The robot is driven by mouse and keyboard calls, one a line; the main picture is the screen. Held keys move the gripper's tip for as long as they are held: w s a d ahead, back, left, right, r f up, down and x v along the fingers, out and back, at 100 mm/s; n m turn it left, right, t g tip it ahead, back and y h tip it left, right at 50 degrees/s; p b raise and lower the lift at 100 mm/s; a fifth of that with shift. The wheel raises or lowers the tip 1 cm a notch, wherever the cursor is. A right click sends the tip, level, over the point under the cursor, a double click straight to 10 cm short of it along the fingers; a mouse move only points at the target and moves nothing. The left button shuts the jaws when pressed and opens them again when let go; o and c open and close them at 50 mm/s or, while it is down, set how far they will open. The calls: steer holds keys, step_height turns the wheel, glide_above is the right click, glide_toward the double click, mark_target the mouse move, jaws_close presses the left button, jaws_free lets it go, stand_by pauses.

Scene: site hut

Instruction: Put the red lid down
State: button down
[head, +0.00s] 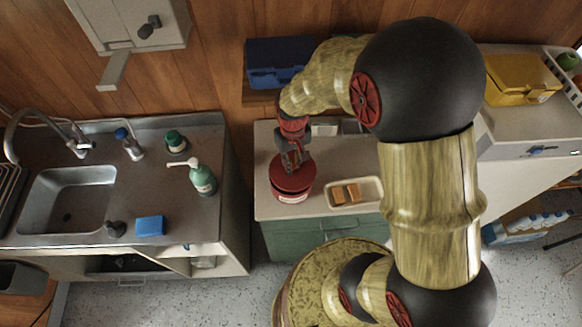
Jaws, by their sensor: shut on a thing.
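The fingertips are small in this view and partly blend with the red lid.
A cream tray (374,204) with brown blocks stands just right of the lid. A blue box (279,62) is on a shelf behind. A metal sink unit (110,190) with a green pump bottle (203,180) is to the left. A yellow box (520,79) is at the right.

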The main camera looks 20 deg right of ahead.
steer(key=shift+w+a+f, duration=0.1)
steer(key=shift+w+f, duration=0.05)
steer(key=shift+f, duration=0.7)
steer(key=shift+w+f, duration=0.1)
steer(key=shift+f, duration=0.75)
steer(key=shift+f, duration=0.2)
steer(key=c, duration=1.8)
jaws_free()
steer(key=shift+o, duration=0.2)
